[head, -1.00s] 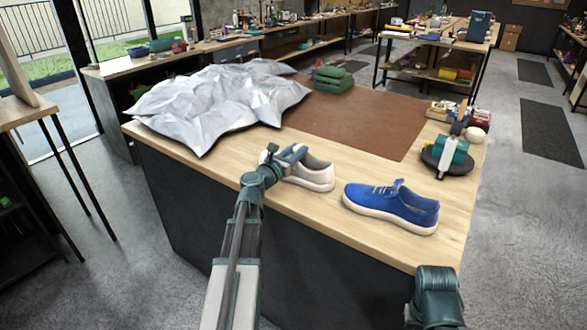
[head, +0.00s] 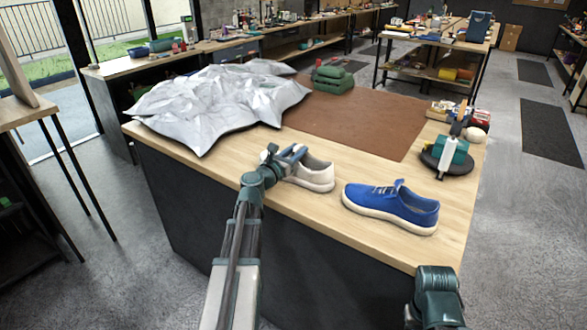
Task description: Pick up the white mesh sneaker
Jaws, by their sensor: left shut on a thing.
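The white mesh sneaker (head: 318,174) is at the front edge of the wooden table, left of the blue sneaker. My left gripper (head: 289,156) is shut on its left end, and the fingers and wrist hide that part of the shoe. The sneaker looks upright and at or very near the tabletop; I cannot tell whether it is lifted clear. My right arm shows only in part at the bottom right, below the table's front right corner, and its gripper fingers are not in view.
A blue sneaker (head: 392,207) stands just right of the white one. A crumpled silver sheet (head: 215,100) covers the table's back left.

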